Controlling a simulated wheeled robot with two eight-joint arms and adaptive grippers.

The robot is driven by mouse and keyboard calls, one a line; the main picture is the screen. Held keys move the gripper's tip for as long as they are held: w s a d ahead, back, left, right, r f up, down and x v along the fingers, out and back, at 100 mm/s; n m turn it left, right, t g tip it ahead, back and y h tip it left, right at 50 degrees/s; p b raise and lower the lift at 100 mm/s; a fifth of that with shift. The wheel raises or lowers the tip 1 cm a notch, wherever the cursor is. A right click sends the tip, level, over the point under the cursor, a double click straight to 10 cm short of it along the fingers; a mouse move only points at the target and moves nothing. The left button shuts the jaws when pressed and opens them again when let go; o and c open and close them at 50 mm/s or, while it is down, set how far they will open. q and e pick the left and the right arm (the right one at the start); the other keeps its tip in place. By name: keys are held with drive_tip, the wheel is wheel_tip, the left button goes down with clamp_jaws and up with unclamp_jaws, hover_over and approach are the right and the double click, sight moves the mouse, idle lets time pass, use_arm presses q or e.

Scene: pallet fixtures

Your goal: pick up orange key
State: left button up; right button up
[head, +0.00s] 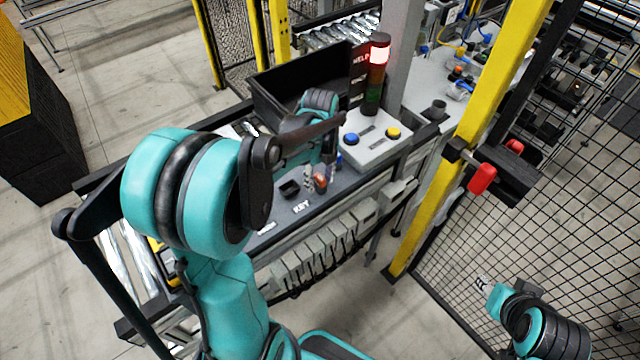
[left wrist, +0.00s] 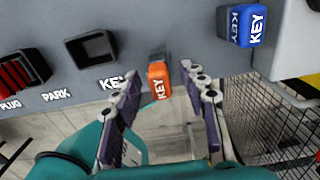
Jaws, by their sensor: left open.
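The orange key (left wrist: 158,84), marked KEY in white, sticks out from the grey panel (left wrist: 130,20) in the left wrist view. In the head view the orange key (head: 320,184) is small and partly hidden by my left gripper (head: 318,170). In the left wrist view my left gripper (left wrist: 162,80) is open, with a finger on each side of the orange key's end. Whether the fingers touch it cannot be told. My right gripper (head: 483,284) is at the lower right of the head view, far from the panel; its jaws are too small to read.
A blue key (left wrist: 244,26) is right of the orange one. An empty black socket (left wrist: 91,48) and a red plug (left wrist: 20,76) are to the left. A black bin (head: 285,90), a button box (head: 375,140) and a signal lamp (head: 376,75) stand behind. Mesh fencing (head: 560,200) closes the right.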

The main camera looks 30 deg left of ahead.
use_arm(q)
clamp_jaws()
drive_tip(key=shift+r, duration=0.15)
